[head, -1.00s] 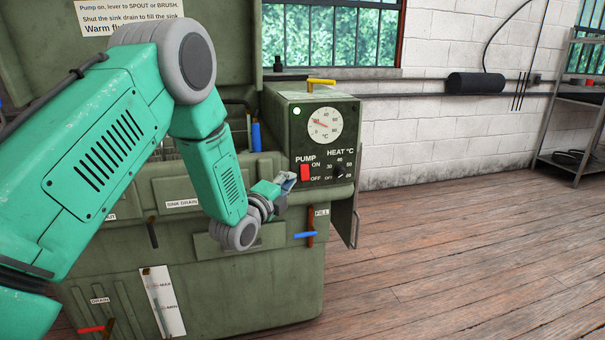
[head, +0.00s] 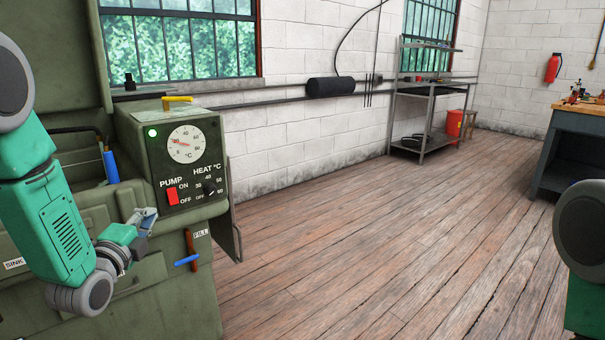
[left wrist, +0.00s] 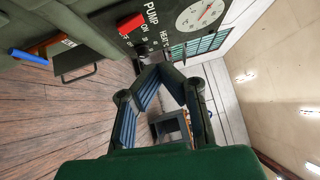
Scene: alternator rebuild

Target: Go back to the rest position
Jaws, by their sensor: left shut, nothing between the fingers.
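My left gripper (head: 146,218) is shut and empty, just to the left of and below the red pump switch (head: 172,196) on the olive parts washer's control box (head: 150,120). In the left wrist view its two dark fingers (left wrist: 163,68) come together at the tips, with the pump switch (left wrist: 131,22) beyond them at the top. Whether any part of the gripper touches the washer I cannot tell. A link of my right arm (head: 582,235) shows at the right edge; my right gripper is out of view.
The control box bears a lit green lamp (head: 152,133), a dial (head: 187,144) and a heat knob (head: 209,189). A blue-tipped fill lever (head: 187,260) is below. The wooden floor (head: 370,230) is open. A shelf (head: 424,100) and a workbench (head: 570,150) stand farther off.

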